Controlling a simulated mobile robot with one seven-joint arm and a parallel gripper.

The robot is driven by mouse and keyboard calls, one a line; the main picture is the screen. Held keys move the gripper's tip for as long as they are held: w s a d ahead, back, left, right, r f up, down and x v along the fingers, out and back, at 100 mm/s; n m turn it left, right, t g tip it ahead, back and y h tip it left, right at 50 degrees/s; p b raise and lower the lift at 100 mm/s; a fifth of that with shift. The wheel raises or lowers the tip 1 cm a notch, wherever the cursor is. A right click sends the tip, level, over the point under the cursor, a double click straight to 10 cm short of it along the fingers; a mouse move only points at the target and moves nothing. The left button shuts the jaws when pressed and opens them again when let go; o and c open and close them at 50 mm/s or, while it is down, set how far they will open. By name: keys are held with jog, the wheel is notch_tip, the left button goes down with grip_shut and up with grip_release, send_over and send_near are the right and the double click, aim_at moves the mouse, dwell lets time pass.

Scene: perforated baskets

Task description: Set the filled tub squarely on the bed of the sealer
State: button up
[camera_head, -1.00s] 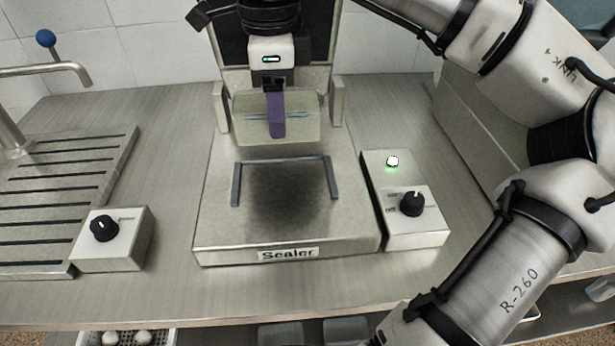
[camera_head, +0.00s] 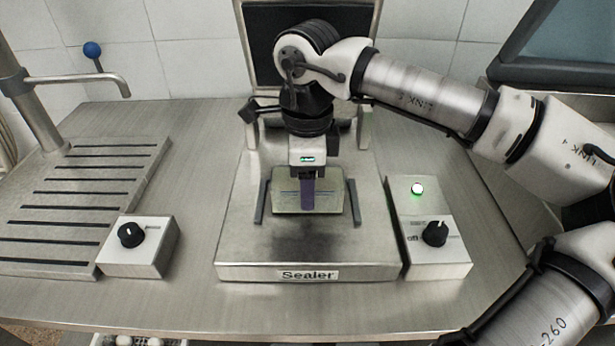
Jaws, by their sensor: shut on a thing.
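The tub (camera_head: 333,196) is a pale, see-through greenish box, with a thin bluish line showing across it. It is low over the bed of the sealer (camera_head: 250,248), between the left guide bar (camera_head: 262,202) and the right guide bar (camera_head: 355,200). It looks roughly level and in line with the bars. I cannot tell whether its base touches the bed. My gripper (camera_head: 308,197) points down and is shut on the tub; a purple finger shows against its front. The tub's far side and the back guide bar are hidden.
Another knob box (camera_head: 137,247) stands left, by a slotted drainboard (camera_head: 85,195) and tap (camera_head: 90,78). The sealer's raised lid (camera_head: 258,40) stands behind my arm.

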jog(key=shift+f, duration=0.1)
jog(key=o, duration=0.8)
jog(key=shift+f, duration=0.1)
jog(key=shift+c, duration=0.2)
jog(key=o, duration=0.5)
jog(key=shift+c, duration=0.2)
notch_tip(320, 180, up, 12)
jog(key=shift+r+b, duration=0.25)
jog(key=shift+b, duration=0.1)
